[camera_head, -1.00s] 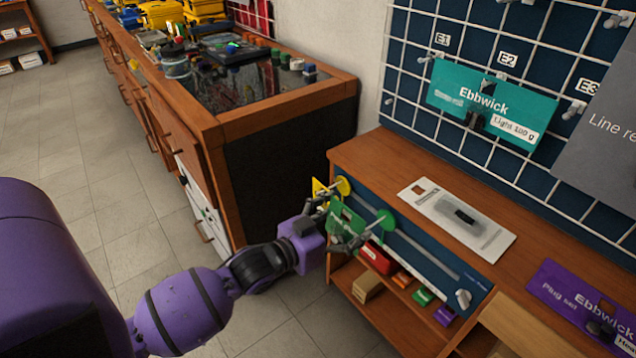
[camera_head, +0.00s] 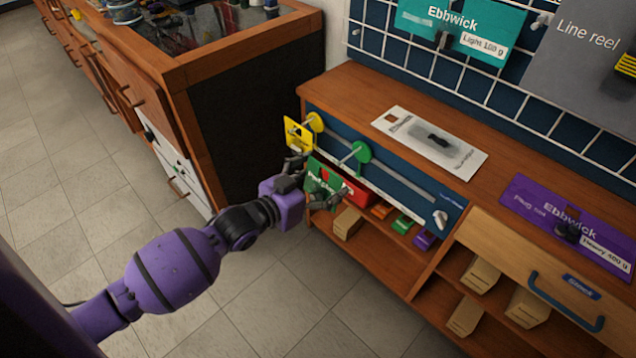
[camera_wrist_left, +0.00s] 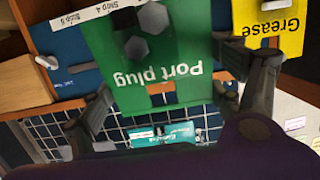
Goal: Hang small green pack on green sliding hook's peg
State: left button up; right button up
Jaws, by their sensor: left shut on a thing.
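My left gripper (camera_head: 317,183) is shut on the small green pack (camera_head: 322,177), printed "Port plug". In the left wrist view the pack (camera_wrist_left: 160,75) appears upside down between the fingers, with grey hexagonal plugs on its face. The green sliding hook (camera_head: 361,152) is a green disc on the blue panel's rail, its thin peg pointing out to the left. The pack is held in front of the panel, below and left of the disc, apart from the peg as far as I can tell. The hook cannot be made out in the wrist view. My right gripper is not in view.
A yellow hook (camera_head: 316,121) carrying a yellow pack (camera_head: 298,134) is close on the left; the pack reads "Grease" in the wrist view (camera_wrist_left: 268,25). A shelf with small boxes (camera_head: 348,223) lies below the panel. A white card (camera_head: 430,142) lies on the bench top.

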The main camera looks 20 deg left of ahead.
pick_arm(q)
jog(key=b+x, duration=0.1)
jog(key=x, duration=0.1)
jog(key=shift+w+d+b, duration=0.1)
jog(key=shift+w+b, duration=0.2)
jog(key=shift+w+d+b, duration=0.15)
jog(key=shift+w+b, duration=0.2)
jog(key=shift+w, duration=0.15)
jog(key=x, duration=0.3)
jog(key=shift+w+d+b, duration=0.1)
jog(key=shift+w+b, duration=0.05)
jog(key=shift+b, duration=0.25)
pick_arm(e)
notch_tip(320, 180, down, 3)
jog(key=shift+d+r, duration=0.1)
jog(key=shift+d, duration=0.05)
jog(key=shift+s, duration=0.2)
